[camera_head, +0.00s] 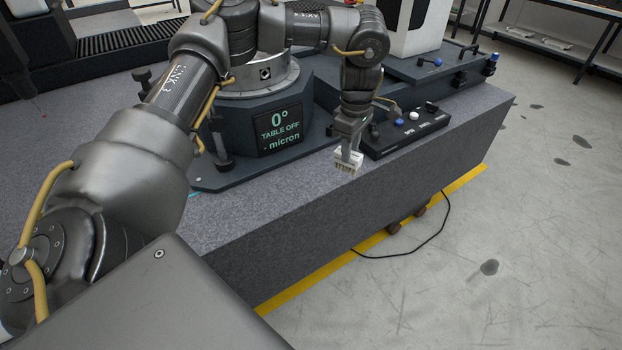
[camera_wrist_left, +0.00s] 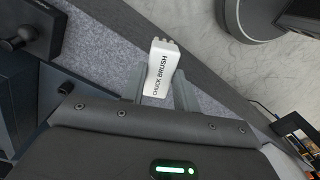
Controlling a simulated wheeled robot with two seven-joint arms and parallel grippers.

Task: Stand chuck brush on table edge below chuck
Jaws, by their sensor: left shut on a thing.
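The white chuck brush (camera_head: 346,166) is at the granite bed's front edge, to the right of the display block. Its lettered handle (camera_wrist_left: 157,72) shows in the left wrist view between the two grey fingers. My left gripper (camera_head: 349,154) reaches down from above and is shut on the brush. I cannot tell whether the brush touches the granite. The round metal chuck (camera_head: 262,74) sits on the dark base behind and left of the brush. The granite table (camera_head: 300,225) has a speckled grey front face. My right gripper is not in view.
A black button box (camera_head: 405,130) lies close right of my left gripper. The granite strip left of the brush is clear. A black cable (camera_head: 410,250) lies on the floor.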

